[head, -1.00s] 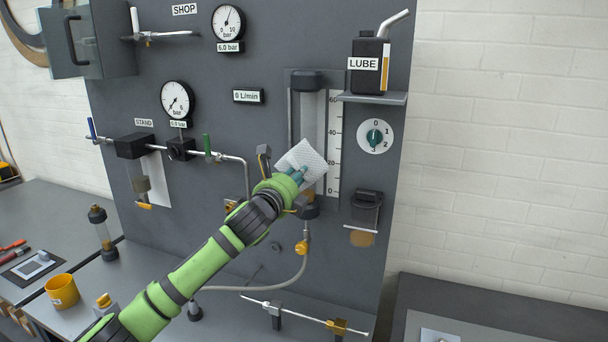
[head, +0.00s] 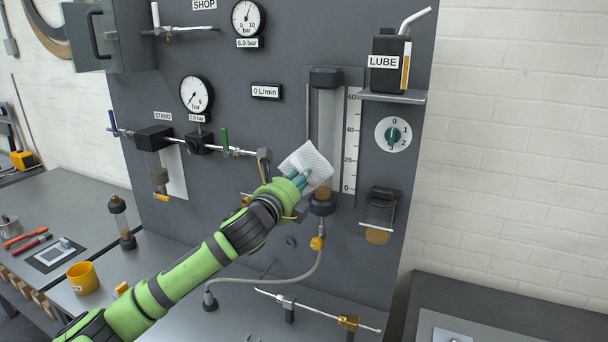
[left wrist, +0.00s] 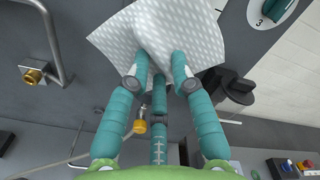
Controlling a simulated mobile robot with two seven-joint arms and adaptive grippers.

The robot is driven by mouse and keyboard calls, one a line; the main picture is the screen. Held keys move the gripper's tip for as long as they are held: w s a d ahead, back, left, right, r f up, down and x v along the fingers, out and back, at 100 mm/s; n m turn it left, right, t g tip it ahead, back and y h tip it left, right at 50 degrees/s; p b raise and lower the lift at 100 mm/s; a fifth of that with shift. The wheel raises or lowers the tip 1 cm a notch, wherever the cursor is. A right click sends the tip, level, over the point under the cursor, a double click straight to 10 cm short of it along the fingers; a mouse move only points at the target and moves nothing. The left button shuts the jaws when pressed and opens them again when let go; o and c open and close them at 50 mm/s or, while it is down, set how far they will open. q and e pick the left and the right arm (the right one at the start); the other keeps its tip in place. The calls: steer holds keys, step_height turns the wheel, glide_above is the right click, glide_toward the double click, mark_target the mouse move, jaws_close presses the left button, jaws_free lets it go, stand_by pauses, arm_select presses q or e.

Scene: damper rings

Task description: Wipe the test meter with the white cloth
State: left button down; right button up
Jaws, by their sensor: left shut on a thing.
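The test meter (head: 329,108) appears to be the tall clear tube with dark end caps and a white 0–60 scale on the grey panel. My left gripper (head: 299,180) is shut on the white cloth (head: 306,158), in front of the meter's lower left part. The cloth hides part of the tube; whether it touches the tube I cannot tell. In the left wrist view the teal fingers (left wrist: 158,75) pinch the dotted white cloth (left wrist: 190,32), which spreads out beyond the fingertips. My right gripper is not in view.
A lube can (head: 389,62) stands on a shelf right of the meter, above a dial (head: 393,135). A dark holder (head: 381,207) sits lower right. A hose (head: 285,278) runs below. A yellow mug (head: 83,278) stands on the bench at left.

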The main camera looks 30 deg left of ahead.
arm_select(q)
steer(key=shift+s, duration=0.85)
steer(key=shift+s, duration=0.1)
steer(key=s, duration=0.2)
steer(key=shift+s+d, duration=0.15)
steer(key=shift+s, duration=0.25)
steer(key=shift+w, duration=0.15)
steer(key=shift+w+a+f+p, duration=0.15)
steer(key=shift+w+p, duration=0.35)
steer(key=shift+w, duration=1.15)
steer(key=shift+w+a+p, duration=0.1)
steer(key=shift+w+p, duration=0.4)
steer(key=shift+w, duration=1.15)
